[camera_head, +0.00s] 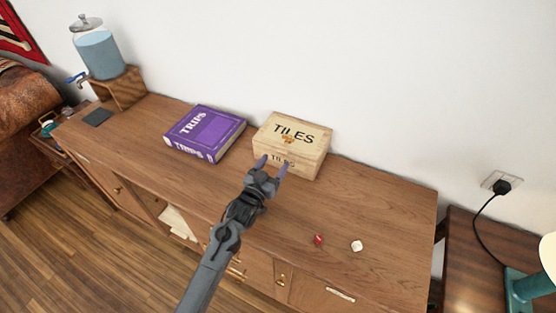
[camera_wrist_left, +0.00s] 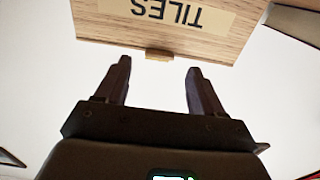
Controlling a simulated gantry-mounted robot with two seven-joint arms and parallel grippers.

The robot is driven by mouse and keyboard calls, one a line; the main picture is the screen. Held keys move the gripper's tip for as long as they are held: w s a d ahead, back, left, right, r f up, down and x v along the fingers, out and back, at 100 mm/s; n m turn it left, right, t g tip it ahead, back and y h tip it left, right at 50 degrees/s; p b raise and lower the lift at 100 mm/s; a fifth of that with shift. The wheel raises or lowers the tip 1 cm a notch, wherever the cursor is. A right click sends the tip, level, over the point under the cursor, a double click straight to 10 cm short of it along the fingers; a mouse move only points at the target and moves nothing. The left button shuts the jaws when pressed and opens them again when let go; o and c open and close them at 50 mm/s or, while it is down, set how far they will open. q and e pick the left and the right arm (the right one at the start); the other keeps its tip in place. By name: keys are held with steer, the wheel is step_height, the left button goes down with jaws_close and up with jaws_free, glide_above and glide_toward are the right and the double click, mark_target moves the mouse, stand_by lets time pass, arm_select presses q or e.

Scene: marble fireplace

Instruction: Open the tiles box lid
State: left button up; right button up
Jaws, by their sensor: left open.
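The tiles box (camera_head: 300,138) is a pale wooden box with "TILES" on its lid and front, standing on the wooden sideboard. My left gripper (camera_head: 271,165) is open and empty, just in front of the box. In the left wrist view the box (camera_wrist_left: 230,22) is at the top, and the clasp (camera_wrist_left: 158,55) lies ahead of the gap between the open fingers (camera_wrist_left: 159,80). I cannot tell whether a finger touches the box. My right gripper is not in view.
A purple "TRIPS" box (camera_head: 205,132) stands left of the tiles box. A glass drink dispenser (camera_head: 98,52) is at the far left. A red item (camera_head: 318,240) and a white item (camera_head: 357,246) lie on the sideboard (camera_head: 385,205), whose right part is mostly clear.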

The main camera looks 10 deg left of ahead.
arm_select(q)
steer(key=shift+b+x, duration=0.35)
steer(key=shift+x, duration=1.45)
steer(key=shift+c, duration=0.5)
jaws_close()
